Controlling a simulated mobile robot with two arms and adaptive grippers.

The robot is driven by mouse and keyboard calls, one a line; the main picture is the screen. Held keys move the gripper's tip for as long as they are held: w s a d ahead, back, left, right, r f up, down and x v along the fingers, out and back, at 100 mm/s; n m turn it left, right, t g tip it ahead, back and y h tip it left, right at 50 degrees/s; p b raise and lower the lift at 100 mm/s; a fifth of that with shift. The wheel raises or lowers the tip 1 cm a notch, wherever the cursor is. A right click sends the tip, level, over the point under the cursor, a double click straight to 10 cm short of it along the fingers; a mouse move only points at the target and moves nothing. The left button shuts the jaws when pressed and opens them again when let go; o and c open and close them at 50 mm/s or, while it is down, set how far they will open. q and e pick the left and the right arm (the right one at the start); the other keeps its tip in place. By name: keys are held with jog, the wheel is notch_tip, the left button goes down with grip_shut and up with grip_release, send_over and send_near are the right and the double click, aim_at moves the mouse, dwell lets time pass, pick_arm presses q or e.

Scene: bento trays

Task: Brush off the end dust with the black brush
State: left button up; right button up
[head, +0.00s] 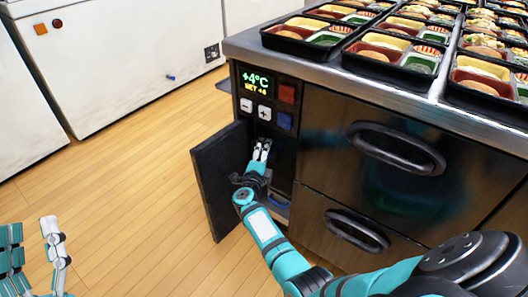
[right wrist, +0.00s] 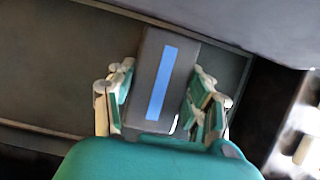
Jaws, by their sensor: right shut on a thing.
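My right gripper (head: 262,150) reaches into the narrow open compartment under the control panel. In the right wrist view its fingers (right wrist: 163,92) are on both sides of a dark grey block with a blue stripe (right wrist: 144,80), and it is shut on this block. The block may be the black brush; no bristles show. In the head view the block cannot be made out at the fingertips. My left gripper (head: 34,245) is at the bottom left over the floor, its fingers apart and empty. I cannot make out any dust.
The compartment's black door (head: 218,180) stands open left of my right arm. The control panel (head: 264,98) shows +4°C above the gripper. Two drawers with black handles (head: 395,148) are to the right. Several bento trays (head: 340,58) cover the counter (head: 247,47). The wooden floor at left is clear.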

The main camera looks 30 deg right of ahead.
jog(key=shift+d, duration=0.1)
jog(key=shift+s+a, duration=0.25)
jog(key=shift+a, duration=0.3)
jog(key=a, duration=0.1)
jog(key=s+a, duration=0.1)
jog(key=a+p, duration=0.1)
jog(key=a, duration=0.1)
jog(key=shift+s, duration=0.25)
jog(key=shift+c, duration=0.4)
pick_arm(q)
jog(key=w+f+g, duration=0.2)
jog(key=f, duration=0.1)
jog(key=f+g+y, duration=0.1)
jog(key=shift+w+d+f, duration=0.1)
jog(key=shift+w+f, duration=0.1)
jog(key=shift+w, duration=0.2)
pick_arm(e)
jog(key=shift+s+a, duration=0.15)
jog(key=shift+a, duration=0.2)
jog(key=shift+a, duration=0.1)
